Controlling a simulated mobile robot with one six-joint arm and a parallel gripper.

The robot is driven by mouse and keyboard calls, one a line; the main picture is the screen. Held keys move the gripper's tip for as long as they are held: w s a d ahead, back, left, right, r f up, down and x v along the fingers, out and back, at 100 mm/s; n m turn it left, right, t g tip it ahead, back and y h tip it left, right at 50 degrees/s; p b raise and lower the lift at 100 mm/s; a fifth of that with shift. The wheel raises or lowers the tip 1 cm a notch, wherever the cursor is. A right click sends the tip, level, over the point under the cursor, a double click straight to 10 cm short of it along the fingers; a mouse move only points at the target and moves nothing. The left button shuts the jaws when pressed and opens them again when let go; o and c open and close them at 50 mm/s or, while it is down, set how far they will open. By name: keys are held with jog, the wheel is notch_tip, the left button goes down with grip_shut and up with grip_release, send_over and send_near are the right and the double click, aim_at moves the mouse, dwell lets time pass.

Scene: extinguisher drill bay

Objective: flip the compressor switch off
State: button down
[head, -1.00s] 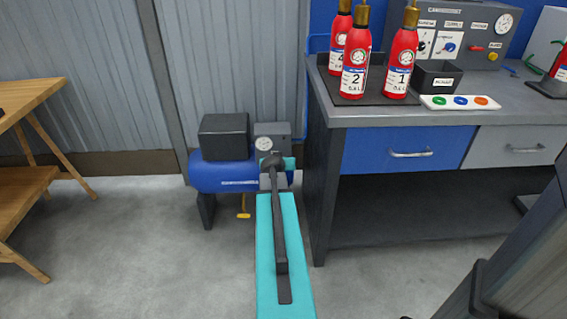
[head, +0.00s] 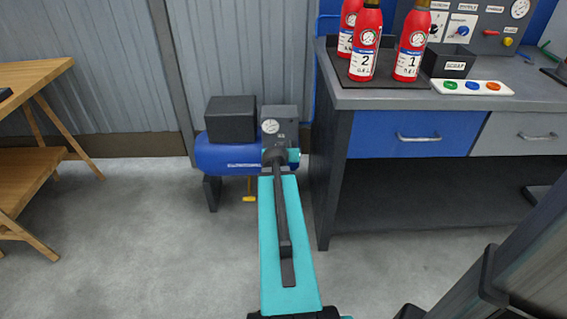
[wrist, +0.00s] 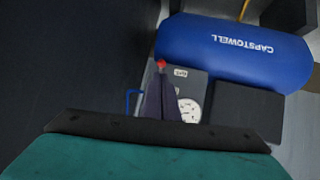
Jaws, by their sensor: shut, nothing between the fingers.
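The compressor has a blue tank (head: 232,157) with a dark block (head: 231,120) on top and stands on the floor left of the bench. Its grey box (head: 284,118) carries a round gauge (head: 270,127). In the wrist view the tank (wrist: 235,50) appears upside down, with the grey box and gauge (wrist: 188,110) below it. A small red switch (wrist: 161,65) shows beside a white label (wrist: 180,72). My gripper (wrist: 161,78) is shut and empty, its tips right at the red switch in that view. I cannot tell whether they touch. The switch's position is unclear.
The bench (head: 350,180) stands close on the right, with red extinguishers (head: 366,45), a scrap bin (head: 448,61) and a button strip (head: 472,87) on top. A wooden table (head: 40,75) is at left. The floor between is clear. A blue pipe (wrist: 130,100) runs beside the box.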

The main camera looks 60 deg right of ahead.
jog(key=a+p, duration=0.1)
jog(key=p, duration=0.1)
jog(key=s+a+p, duration=0.1)
jog(key=p, duration=0.1)
jog(key=shift+a+r, duration=0.15)
jog(key=shift+r, duration=0.25)
jog(key=a+p, duration=0.1)
jog(key=p, duration=0.2)
jog(key=s+p, duration=0.1)
jog(key=p, duration=0.3)
jog(key=shift+a+r, duration=0.2)
jog(key=shift+a, duration=0.15)
jog(key=shift+a+p, duration=0.1)
jog(key=shift+p, duration=0.3)
jog(key=shift+s+a+r+p, duration=0.1)
jog(key=shift+s+a+p, duration=0.15)
jog(key=shift+a+p, duration=0.6)
jog(key=shift+s+a+r+p, duration=0.1)
jog(key=shift+s+a+p, duration=0.15)
jog(key=shift+p, duration=1.1)
jog(key=shift+a+f, duration=0.1)
